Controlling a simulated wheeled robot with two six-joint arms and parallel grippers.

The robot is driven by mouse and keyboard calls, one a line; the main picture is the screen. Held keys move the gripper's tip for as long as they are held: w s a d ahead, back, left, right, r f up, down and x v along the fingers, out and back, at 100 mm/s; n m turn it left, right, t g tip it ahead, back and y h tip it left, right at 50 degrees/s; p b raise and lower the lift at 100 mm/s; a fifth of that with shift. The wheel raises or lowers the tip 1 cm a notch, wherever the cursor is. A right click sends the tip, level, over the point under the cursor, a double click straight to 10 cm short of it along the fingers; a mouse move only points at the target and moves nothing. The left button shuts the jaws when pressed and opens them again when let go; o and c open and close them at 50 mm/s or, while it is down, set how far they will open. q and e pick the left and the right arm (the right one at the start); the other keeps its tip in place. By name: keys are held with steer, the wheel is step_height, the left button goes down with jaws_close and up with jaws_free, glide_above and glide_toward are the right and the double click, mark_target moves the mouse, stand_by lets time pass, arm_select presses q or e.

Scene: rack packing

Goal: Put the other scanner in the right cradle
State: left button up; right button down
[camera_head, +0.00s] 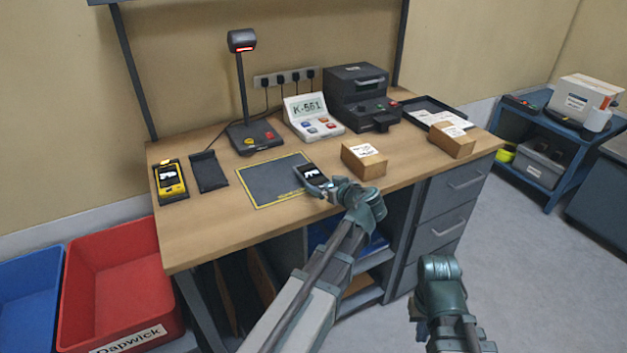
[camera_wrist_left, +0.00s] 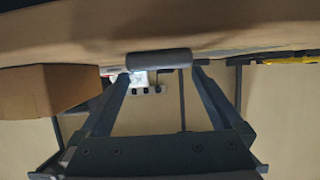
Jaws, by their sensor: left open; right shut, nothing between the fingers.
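A grey scanner (camera_head: 311,173) with a lit screen lies on the table at the right edge of the dark mat. My left gripper (camera_head: 329,190) is at its near end. In the left wrist view the end of a grey rounded body, the scanner (camera_wrist_left: 160,58), shows between the tips of the open left gripper (camera_wrist_left: 160,74); contact cannot be told. The right cradle (camera_head: 209,172) is black and empty. A yellow scanner (camera_head: 171,181) sits in the left cradle (camera_head: 159,197) beside it. My right gripper (camera_head: 437,307) is shut and empty, in front of the drawers.
A yellow-edged mat (camera_head: 265,183) lies between the cradles and the grey scanner. A cardboard box (camera_head: 363,162) stands close right of my left gripper. Behind are a stand scanner (camera_head: 243,90), a display unit (camera_head: 312,117) and a printer (camera_head: 361,97). Another box (camera_head: 451,140) is further right.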

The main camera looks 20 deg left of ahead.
mark_target(317, 180)
arm_select(q)
steer(key=b+x, duration=0.1)
steer(key=x, duration=0.3)
steer(key=shift+w+a, duration=0.2)
steer(key=shift+a, duration=0.1)
steer(key=c, duration=1.5)
arm_select(e)
steer(key=shift+f, duration=0.75)
arm_select(q)
steer(key=shift+r, duration=0.15)
arm_select(e)
steer(key=shift+r, duration=0.1)
